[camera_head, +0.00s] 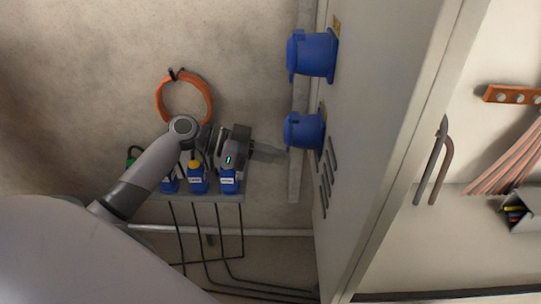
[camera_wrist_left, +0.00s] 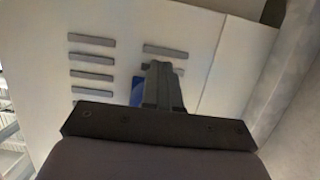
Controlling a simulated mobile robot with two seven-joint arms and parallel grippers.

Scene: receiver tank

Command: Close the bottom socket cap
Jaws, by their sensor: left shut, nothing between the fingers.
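The bottom socket (camera_head: 306,130) is blue and sticks out to the left from the side of the grey cabinet. A blue disc-like cap (camera_head: 289,131) shows at its left end; how far it stands open I cannot tell. My left gripper (camera_head: 280,154) is shut and empty, just left of and slightly below this socket. Whether it touches the socket I cannot tell. In the left wrist view the shut fingers (camera_wrist_left: 160,72) hide most of a blue part (camera_wrist_left: 136,92), likely the bottom socket. My right gripper is not in view.
A similar blue top socket (camera_head: 316,54) sits above on the cabinet (camera_head: 375,130). Vent slots (camera_head: 327,180) lie below the bottom socket; they also show in the left wrist view (camera_wrist_left: 92,59). An orange coil (camera_head: 205,90) hangs on the wall, with blue plugs (camera_head: 198,184) beneath.

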